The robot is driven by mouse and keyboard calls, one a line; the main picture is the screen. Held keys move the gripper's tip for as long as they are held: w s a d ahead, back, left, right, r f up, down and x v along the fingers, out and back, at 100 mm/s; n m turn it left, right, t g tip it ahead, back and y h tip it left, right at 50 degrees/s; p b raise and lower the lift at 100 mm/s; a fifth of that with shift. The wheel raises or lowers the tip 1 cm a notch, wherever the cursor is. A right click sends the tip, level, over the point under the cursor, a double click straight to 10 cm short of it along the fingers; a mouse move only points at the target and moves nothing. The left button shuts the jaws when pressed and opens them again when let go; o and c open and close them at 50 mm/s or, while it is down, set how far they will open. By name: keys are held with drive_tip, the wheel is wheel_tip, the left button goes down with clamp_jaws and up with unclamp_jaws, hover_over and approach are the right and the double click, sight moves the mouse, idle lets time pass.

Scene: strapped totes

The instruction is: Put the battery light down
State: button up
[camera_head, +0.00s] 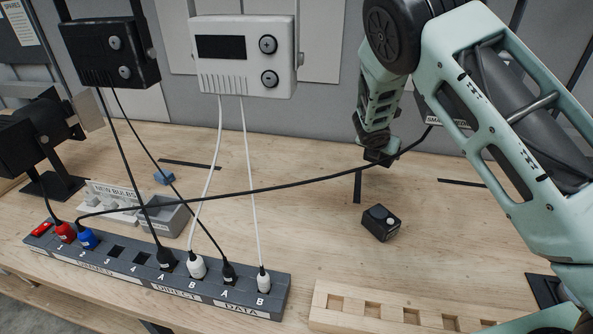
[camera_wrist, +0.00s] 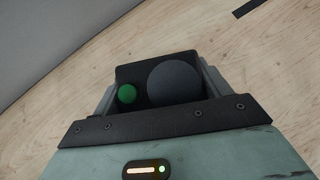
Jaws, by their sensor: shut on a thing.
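My gripper (camera_head: 379,150) points down over the back of the wooden bench. It is shut on a small black box, which I take to be the battery light (camera_wrist: 137,74). In the wrist view the box has a green round button and a larger dark grey disc, and sits between the fingers of my gripper (camera_wrist: 160,88). In the head view only a small dark part of it shows below the fingers; I cannot tell whether it touches the bench.
A black cable (camera_head: 300,184) runs from the socket strip (camera_head: 125,277) to close by my gripper. A slotted wooden rail (camera_head: 345,309) lies at the front. Bench right of the gripper looks mostly clear.

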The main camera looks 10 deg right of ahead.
wheel_tip(320, 180, down, 10)
drive_tip(key=b, duration=0.8)
drive_tip(key=shift+b, duration=0.3)
drive_tip(key=shift+f, duration=0.15)
drive_tip(key=o, duration=1.3)
